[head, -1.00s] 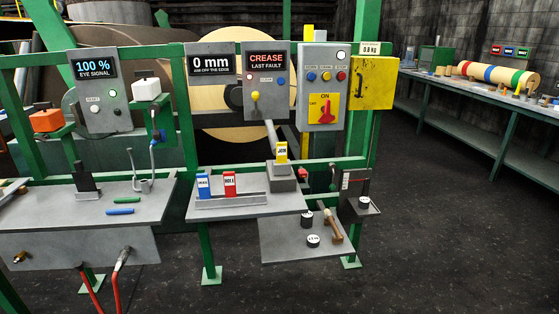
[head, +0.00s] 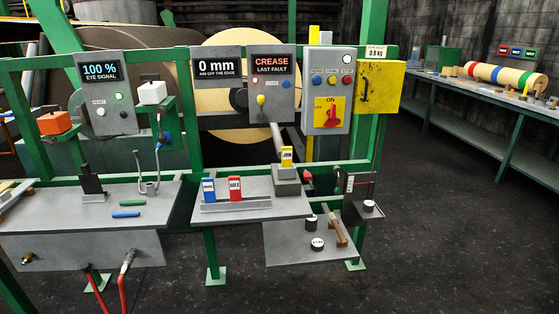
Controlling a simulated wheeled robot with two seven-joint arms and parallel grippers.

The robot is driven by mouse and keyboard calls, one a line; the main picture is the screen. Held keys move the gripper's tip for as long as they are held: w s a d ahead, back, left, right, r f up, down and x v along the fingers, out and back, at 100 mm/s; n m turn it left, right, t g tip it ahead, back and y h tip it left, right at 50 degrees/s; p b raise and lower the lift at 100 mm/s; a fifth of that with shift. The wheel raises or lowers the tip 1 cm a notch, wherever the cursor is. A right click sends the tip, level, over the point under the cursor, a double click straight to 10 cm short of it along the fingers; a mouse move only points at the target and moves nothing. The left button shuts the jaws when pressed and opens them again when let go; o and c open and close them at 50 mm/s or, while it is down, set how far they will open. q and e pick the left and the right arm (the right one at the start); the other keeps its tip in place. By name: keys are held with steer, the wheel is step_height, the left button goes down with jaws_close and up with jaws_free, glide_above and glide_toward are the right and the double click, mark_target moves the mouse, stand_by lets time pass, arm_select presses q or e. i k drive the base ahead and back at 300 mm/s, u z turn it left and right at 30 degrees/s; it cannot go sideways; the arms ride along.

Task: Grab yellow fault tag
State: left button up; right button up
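The yellow fault tag (head: 287,156), with dark lettering that looks like "JOIN", stands upright on a grey block (head: 286,175) at the back right of the middle shelf. A blue tag (head: 208,190) and a red tag (head: 235,187) stand upright in a grey rack (head: 236,205) to its left on the same shelf. Neither of my grippers shows in the head view, so their positions relative to the tag cannot be seen.
Above the tag hang a "CREASE LAST FAULT" panel (head: 271,88) and a grey switch box (head: 326,90). A lower shelf (head: 285,245) holds black weights and a wooden-handled tool (head: 338,232). The dark floor (head: 450,240) at right is clear.

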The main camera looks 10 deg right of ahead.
mark_target(288, 151)
steer(key=u, duration=0.6)
steer(key=i, duration=0.95)
steer(key=u, duration=0.35)
